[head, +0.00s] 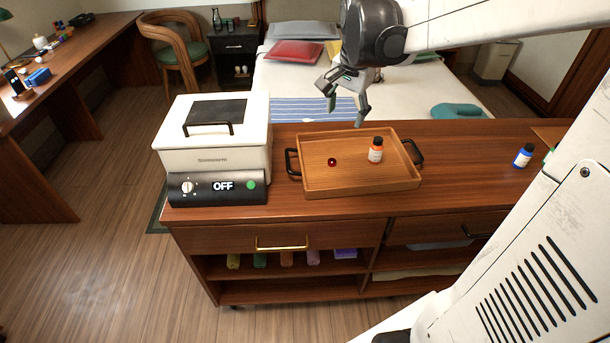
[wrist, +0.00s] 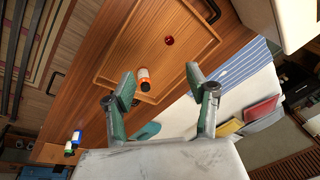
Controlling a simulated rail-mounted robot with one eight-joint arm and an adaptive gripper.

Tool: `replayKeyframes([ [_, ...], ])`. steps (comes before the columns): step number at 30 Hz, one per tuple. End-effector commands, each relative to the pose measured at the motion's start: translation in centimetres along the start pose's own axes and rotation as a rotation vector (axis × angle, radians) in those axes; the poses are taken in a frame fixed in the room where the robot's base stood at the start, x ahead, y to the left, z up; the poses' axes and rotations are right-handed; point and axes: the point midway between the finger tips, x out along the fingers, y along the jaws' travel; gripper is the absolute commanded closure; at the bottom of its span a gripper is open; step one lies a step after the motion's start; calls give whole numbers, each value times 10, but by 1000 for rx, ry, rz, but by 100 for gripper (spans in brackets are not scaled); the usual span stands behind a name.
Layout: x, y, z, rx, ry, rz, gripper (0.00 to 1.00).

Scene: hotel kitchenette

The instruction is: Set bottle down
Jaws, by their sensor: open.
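An orange bottle (head: 376,150) with a white label and black cap stands upright on the right half of a wooden tray (head: 340,188) with black handles. It also shows in the wrist view (wrist: 144,78), in front of the space between my fingers. My gripper (head: 346,104) is open and empty, raised above and behind the tray near its far edge. In the wrist view my gripper (wrist: 160,92) has its two green-padded fingers spread apart, touching nothing. A blue bottle (head: 523,155) with a black cap stands on the counter to the right of the tray.
A small dark red round object (head: 332,162) lies on the tray left of the orange bottle. A white appliance (head: 215,140) with an "OFF" display stands left of the tray. The counter between tray and blue bottle (head: 465,160) is clear. A bed (head: 420,95) is behind.

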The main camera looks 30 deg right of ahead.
Motion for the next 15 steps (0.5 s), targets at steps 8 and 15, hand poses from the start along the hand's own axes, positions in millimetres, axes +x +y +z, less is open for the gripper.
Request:
replayKeyframes([
  [8, -36, 5, 88, -349, 82, -101, 48],
  [15, -50, 21, 156, -645, 167, -182, 48],
])
